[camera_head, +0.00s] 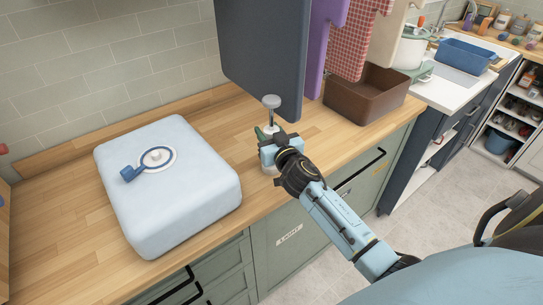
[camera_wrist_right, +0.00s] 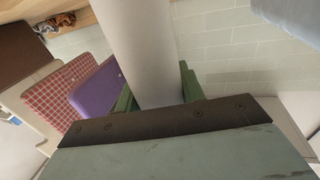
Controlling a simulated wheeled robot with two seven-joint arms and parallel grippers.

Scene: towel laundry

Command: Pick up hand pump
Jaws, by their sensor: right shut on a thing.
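The hand pump (camera_head: 271,104) stands upright at the counter's front part, with a grey round knob on top of a thin rod. Its pale lower end shows just below my right gripper (camera_head: 268,147). My right gripper is shut on the pump's body. In the right wrist view, the pump's pale cylinder (camera_wrist_right: 148,50) stands between the green fingers (camera_wrist_right: 158,92). Most of the pump's body is hidden by the gripper in the head view. I cannot tell whether its base touches the counter. My left gripper is not in view.
A puffy pale blue bag (camera_head: 190,205) with a round valve and blue cap lies left of the pump. A dark cloth (camera_head: 262,50), purple cloth (camera_head: 320,45) and red checked cloth (camera_head: 352,35) hang behind. A brown bin (camera_head: 365,98) stands right. Wooden counter (camera_head: 235,115) between is clear.

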